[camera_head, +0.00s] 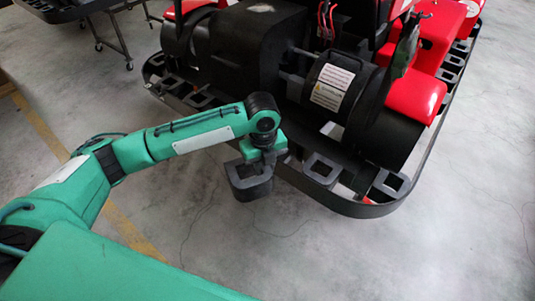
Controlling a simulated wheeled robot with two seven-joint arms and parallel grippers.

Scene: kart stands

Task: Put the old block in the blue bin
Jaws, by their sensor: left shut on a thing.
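My left gripper (264,158) hangs from the green arm that comes in from the left. It is shut on a dark, hollow block (246,184) and holds it in front of the kart's rear bumper. The block looks black, with an opening through its middle. The fingertips are small and partly hidden by the wrist and the block. I cannot tell whether the block touches the bumper. The blue bin and my right gripper are not in view.
A red and black kart (330,85) fills the upper middle. Its black rear bumper (345,207) has several rectangular openings along it. Part of a stand on wheels (115,35) shows at the upper left. The grey floor (430,250) is clear at the lower right, and a yellow line (45,135) runs along the left.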

